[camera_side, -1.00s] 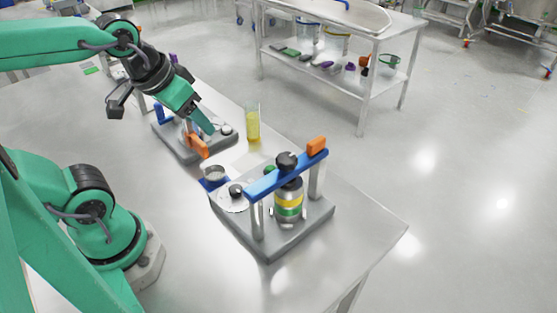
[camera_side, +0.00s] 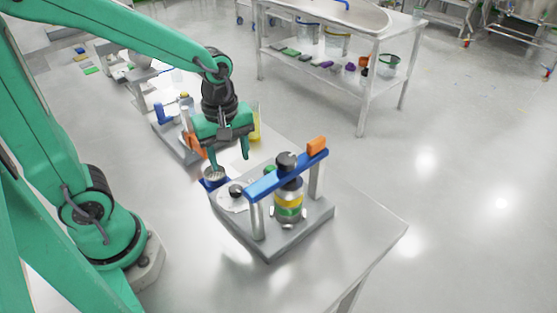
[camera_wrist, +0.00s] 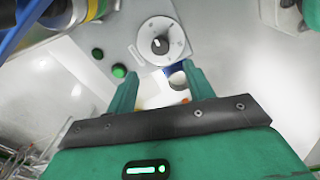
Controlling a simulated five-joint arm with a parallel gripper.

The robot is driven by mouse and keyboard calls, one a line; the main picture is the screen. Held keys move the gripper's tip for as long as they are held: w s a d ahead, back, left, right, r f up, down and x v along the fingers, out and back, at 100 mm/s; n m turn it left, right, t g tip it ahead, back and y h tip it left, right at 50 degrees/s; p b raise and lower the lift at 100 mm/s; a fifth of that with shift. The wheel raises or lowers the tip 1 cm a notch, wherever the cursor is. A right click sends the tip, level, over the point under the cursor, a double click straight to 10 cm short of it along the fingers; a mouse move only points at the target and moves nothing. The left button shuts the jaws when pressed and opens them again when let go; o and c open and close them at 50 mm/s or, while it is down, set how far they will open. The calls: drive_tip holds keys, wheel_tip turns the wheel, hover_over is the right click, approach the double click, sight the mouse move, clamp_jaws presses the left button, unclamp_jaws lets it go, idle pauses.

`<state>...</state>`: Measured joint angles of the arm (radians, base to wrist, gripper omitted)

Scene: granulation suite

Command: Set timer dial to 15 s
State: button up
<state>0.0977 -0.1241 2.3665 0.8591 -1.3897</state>
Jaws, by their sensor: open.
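The timer dial (camera_side: 236,191) is a black knob on a round white face, on the near left part of a grey base. In the wrist view the dial (camera_wrist: 161,43) lies just beyond my fingertips. Its face has small marks, too small to read, and I cannot tell the setting. My gripper (camera_side: 230,163) points down, open and empty, above and behind the dial, not touching it. In the wrist view my gripper (camera_wrist: 158,70) has its two fingers spread apart below the dial. A green button (camera_wrist: 119,71) sits beside the dial.
A blue bar (camera_side: 275,182) on posts crosses the base, with a banded bottle (camera_side: 289,203) under it. A small cup (camera_side: 214,174) in a blue holder stands close to my left fingertip. A yellow cylinder (camera_side: 256,124) stands behind. The table's front right is clear.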

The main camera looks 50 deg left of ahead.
sight(235, 188)
drive_tip(key=shift+w+d+f+n, duration=0.1)
drive_tip(key=shift+d+f+n, duration=0.05)
drive_tip(key=shift+f+n, duration=0.5)
drive_tip(key=shift+f, duration=0.1)
drive_tip(key=shift+f, duration=3.75)
drive_tip(key=c, duration=1)
